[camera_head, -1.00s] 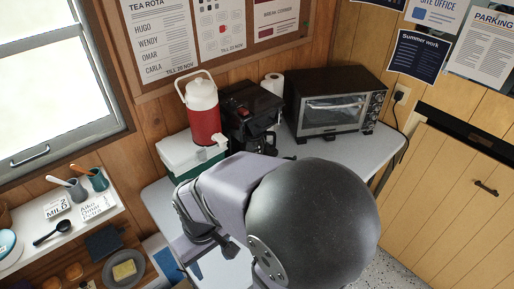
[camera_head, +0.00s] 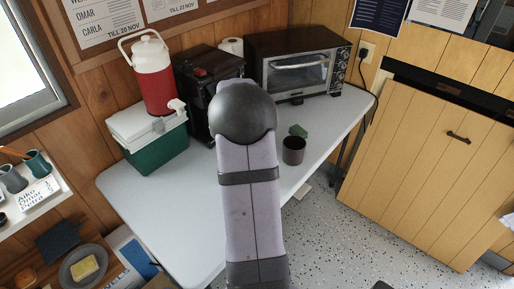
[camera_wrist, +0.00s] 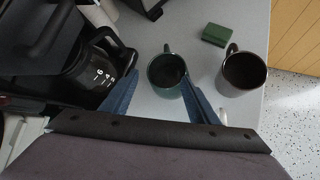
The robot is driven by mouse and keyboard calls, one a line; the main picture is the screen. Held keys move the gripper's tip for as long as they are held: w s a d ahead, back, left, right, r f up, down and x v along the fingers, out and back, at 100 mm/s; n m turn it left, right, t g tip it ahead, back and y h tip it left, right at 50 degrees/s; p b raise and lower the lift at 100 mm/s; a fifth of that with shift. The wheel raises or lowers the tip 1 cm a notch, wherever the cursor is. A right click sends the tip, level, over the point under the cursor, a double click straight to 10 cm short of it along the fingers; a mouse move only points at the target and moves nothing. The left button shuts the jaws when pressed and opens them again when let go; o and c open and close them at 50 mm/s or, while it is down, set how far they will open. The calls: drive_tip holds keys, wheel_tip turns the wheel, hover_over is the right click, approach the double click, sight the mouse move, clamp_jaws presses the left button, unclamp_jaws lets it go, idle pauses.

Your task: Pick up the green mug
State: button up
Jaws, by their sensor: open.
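The green mug (camera_wrist: 167,75) stands upright on the pale table in the wrist view, its dark inside showing and its handle toward the top of the picture. My gripper (camera_wrist: 159,80) is open, one blue finger on each side of the mug in the picture. I cannot tell whether the fingers touch it or how far down they reach. In the head view my arm hides both the gripper and this mug.
A dark brown mug (camera_wrist: 243,75) stands close to the right, with a green block (camera_wrist: 216,34) behind. A coffee maker with a glass carafe (camera_wrist: 97,68) is close on the left. The toaster oven (camera_head: 297,66) and green cool box (camera_head: 150,143) stand farther off. The table's (camera_head: 150,212) front left is clear.

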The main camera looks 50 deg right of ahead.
drive_tip(key=shift+w+d+f+n, duration=0.35)
drive_tip(key=shift+d+f, duration=0.55)
drive_tip(key=shift+d, duration=0.4)
drive_tip(key=shift+w+d+f+n, duration=0.3)
drive_tip(key=shift+d+f, duration=0.6)
drive_tip(key=shift+d, duration=0.4)
drive_tip(key=shift+w+d+f+n, duration=0.35)
drive_tip(key=shift+d+f, duration=0.55)
drive_tip(key=shift+d, duration=0.4)
drive_tip(key=shift+p+x, duration=0.55)
drive_tip(key=shift+x, duration=2.05)
drive_tip(key=shift+d, duration=0.1)
drive_tip(key=shift+s, duration=0.1)
clamp_jaws()
